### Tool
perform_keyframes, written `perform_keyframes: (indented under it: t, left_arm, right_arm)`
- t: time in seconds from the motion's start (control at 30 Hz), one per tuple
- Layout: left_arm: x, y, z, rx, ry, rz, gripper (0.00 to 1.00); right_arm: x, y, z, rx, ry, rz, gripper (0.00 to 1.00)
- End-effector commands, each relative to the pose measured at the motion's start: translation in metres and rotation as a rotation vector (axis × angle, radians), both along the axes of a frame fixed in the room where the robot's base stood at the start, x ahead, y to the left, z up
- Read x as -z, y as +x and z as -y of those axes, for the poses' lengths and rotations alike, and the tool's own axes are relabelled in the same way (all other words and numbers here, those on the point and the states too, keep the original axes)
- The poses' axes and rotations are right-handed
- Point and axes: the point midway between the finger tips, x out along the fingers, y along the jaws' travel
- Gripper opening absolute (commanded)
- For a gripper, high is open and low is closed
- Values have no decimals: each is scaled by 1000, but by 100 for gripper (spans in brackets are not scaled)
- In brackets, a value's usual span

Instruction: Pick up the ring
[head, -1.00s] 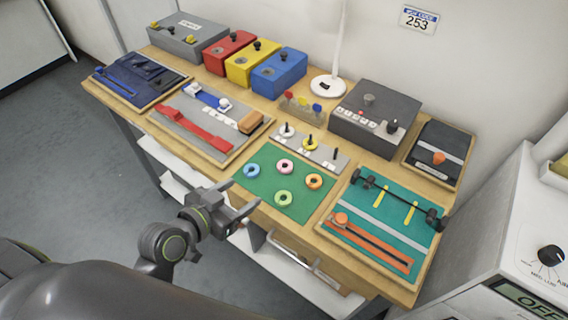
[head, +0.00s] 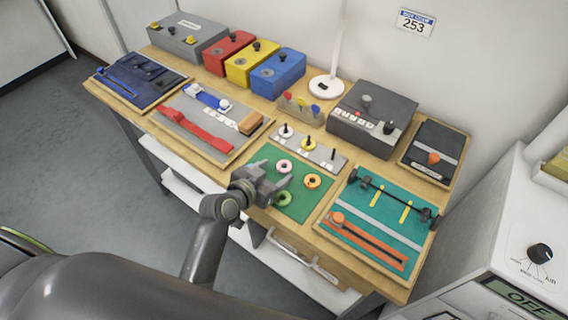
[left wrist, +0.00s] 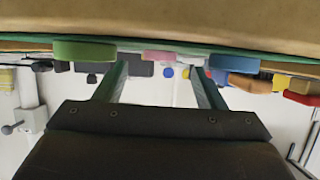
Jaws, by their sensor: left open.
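A green mat (head: 306,207) on the bench carries flat rings: a pink ring (head: 283,167), an orange ring (head: 312,181) and a green ring (head: 282,199). My left gripper (head: 271,186) is open and empty over the mat's left part, near the green ring, and covers the blue ring in the head view. The left wrist view is upside down. It shows the green ring (left wrist: 84,51), the pink ring (left wrist: 170,56) and the blue ring (left wrist: 234,62). The pink ring appears between the open fingers, farther out. My right gripper is not in view.
Behind the mat, a grey peg board (head: 322,156) holds a white ring (head: 285,132) and a yellow ring (head: 309,144). A teal board (head: 388,215) with a black bar lies to the right. A grey board (head: 200,130) with a red strap lies to the left.

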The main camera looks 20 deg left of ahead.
Motion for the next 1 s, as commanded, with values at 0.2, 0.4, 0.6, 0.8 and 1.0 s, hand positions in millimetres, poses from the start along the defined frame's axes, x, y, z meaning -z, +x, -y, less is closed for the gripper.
perform_keyframes:
  t: [0.2, 0.4, 0.6, 0.8, 1.0]
  left_arm:
    - [7, 19, 7, 0, -1, 0, 64]
    - [9, 21, 8, -2, 1, -1, 64]
    - [9, 21, 8, -1, 0, -1, 53]
    - [9, 21, 8, -1, 0, -1, 27]
    - [9, 21, 8, -2, 1, -1, 16]
  right_arm:
    - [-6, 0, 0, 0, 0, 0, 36]
    - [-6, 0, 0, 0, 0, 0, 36]
    - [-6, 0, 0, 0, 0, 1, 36]
    - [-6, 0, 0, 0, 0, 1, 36]
    - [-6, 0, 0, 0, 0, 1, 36]
